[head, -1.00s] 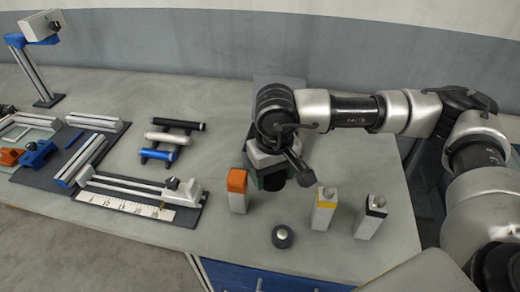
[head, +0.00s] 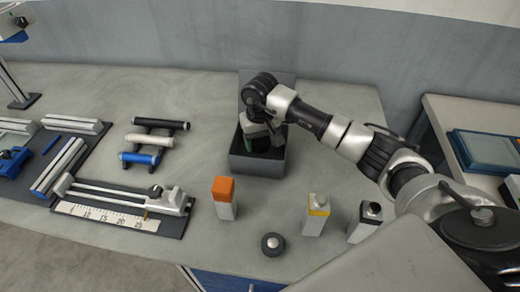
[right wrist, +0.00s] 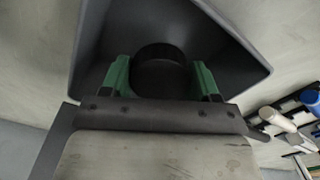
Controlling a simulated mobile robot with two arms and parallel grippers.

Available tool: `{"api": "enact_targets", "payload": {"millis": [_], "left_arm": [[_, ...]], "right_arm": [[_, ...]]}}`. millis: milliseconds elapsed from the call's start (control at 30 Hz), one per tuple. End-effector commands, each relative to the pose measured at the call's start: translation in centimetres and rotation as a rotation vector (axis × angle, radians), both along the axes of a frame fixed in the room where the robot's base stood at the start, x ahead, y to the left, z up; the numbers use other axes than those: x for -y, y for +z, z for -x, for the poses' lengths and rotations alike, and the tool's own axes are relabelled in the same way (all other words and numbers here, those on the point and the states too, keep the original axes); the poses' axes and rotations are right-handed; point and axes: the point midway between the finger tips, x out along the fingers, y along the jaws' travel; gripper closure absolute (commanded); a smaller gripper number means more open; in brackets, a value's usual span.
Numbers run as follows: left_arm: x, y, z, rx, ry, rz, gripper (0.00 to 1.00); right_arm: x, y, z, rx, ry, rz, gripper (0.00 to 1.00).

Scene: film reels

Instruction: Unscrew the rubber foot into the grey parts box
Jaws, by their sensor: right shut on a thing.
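My right gripper (head: 262,142) is at the grey parts box (head: 257,166), with its fingers inside the box opening. In the right wrist view its green fingers (right wrist: 161,82) are shut on a black round piece, which I take to be the rubber foot (right wrist: 158,72). The foot sits between the fingers, with the grey walls of the box (right wrist: 238,48) around it. Whether the foot touches the box floor cannot be seen. In the head view the foot is hidden by the gripper and box. My left gripper is in neither view.
In front of the box stand an orange-topped block (head: 224,197), a yellow-banded block (head: 316,214), a black-topped block (head: 365,220) and a black puck with a silver top (head: 273,244). Rollers on a rack (head: 155,140) and a ruler fixture (head: 120,208) lie left.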

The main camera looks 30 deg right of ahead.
Motion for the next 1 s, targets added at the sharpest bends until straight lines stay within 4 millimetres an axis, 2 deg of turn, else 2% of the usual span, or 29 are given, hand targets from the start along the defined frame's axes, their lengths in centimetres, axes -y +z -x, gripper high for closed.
{"api": "enact_targets", "payload": {"millis": [167, 400, 767, 800, 967, 1000], "left_arm": [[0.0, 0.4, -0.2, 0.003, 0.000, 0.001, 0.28], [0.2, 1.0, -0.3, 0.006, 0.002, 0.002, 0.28], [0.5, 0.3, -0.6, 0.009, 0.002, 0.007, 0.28], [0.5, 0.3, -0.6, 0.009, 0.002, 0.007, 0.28], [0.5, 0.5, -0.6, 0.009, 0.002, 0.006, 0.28], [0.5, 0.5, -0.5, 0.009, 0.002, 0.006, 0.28]], "right_arm": [[0.0, -1.3, 0.0, 0.000, -0.001, -0.001, 0.68], [-0.1, -4.2, 0.0, 0.000, 0.000, -0.002, 0.68], [0.0, -4.8, 0.0, 0.003, 0.000, 0.001, 0.68], [0.0, -4.8, 0.0, 0.003, 0.000, 0.001, 0.38], [0.0, -4.7, 0.0, 0.002, 0.000, 0.000, 0.14], [0.0, -4.7, 0.0, 0.002, 0.000, 0.000, 0.14]]}}
